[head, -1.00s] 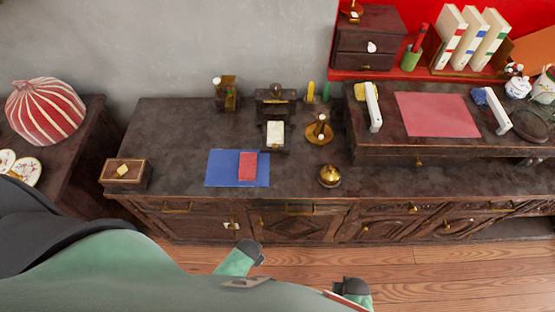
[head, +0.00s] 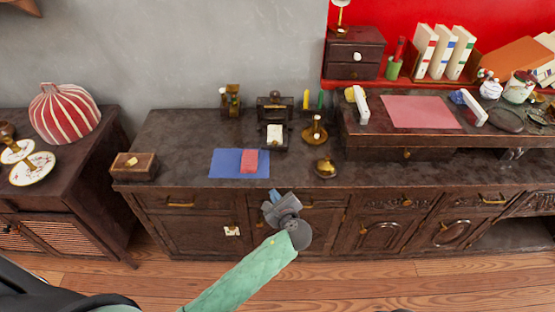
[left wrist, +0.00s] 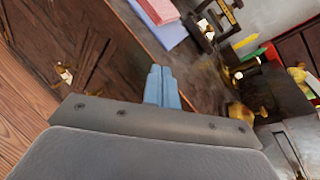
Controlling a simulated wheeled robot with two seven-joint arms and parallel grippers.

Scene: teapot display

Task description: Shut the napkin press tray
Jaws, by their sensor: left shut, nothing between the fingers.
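The napkin press (head: 275,104) is a small dark stand with a knob at the back of the sideboard. Its tray (head: 283,148) extends toward the front with a white napkin stack (head: 275,134) on it. In the left wrist view the white stack (left wrist: 203,27) shows at the top edge, and the press is partly cut off. My left gripper (head: 271,200) is shut and empty in front of the sideboard's front edge, nearer me than the tray and apart from it. Its blue fingers (left wrist: 160,72) are together in the left wrist view. My right gripper is not in view.
A wooden box (head: 134,166) is at the left end. A raised shelf (head: 430,140) occupies the right.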

